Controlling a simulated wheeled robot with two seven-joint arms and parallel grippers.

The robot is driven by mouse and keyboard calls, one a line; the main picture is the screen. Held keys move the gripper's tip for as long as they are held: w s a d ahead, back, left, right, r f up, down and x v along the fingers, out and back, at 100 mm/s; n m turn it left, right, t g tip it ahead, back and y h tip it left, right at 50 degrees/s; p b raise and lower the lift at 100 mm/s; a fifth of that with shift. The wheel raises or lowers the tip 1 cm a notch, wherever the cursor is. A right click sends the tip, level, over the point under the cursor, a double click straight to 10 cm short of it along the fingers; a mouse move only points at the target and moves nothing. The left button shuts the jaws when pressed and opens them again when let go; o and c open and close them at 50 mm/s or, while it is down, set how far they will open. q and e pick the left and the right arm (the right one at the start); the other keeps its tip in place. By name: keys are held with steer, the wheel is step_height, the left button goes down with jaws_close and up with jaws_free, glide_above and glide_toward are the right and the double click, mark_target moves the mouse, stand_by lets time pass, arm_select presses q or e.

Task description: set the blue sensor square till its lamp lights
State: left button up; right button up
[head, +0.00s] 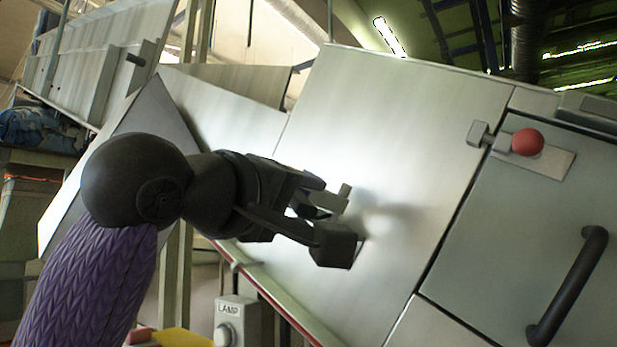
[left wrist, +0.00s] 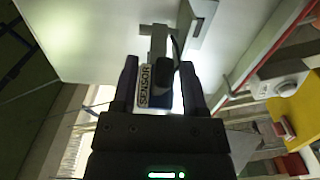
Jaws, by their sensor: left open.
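The sensor (left wrist: 145,86) shows in the left wrist view with a white SENSOR label, a little blue and a black part on its right. It sits at a grey bracket (left wrist: 158,42) on the pale metal panel; a dark cable runs beside it. My left gripper (left wrist: 158,68) is open, with one finger on each side of the sensor; I cannot tell whether either touches. In the head view my left gripper (head: 328,215) is at the panel and hides most of the sensor. The lamp (head: 224,335) sits on a grey box marked LAMP and looks pale, without a clear glow. My right gripper is not in view.
On the right are a red ball knob (head: 527,142) on a latch and a dark door handle (head: 568,287). A red-edged rail (head: 285,310) runs below the panel. A yellow object (head: 183,338) lies near the lamp box. The panel right of my gripper is clear.

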arm_select(q)
steer(key=shift+x, duration=0.95)
steer(key=shift+c, duration=0.3)
jaws_close()
steer(key=shift+w+f, duration=0.1)
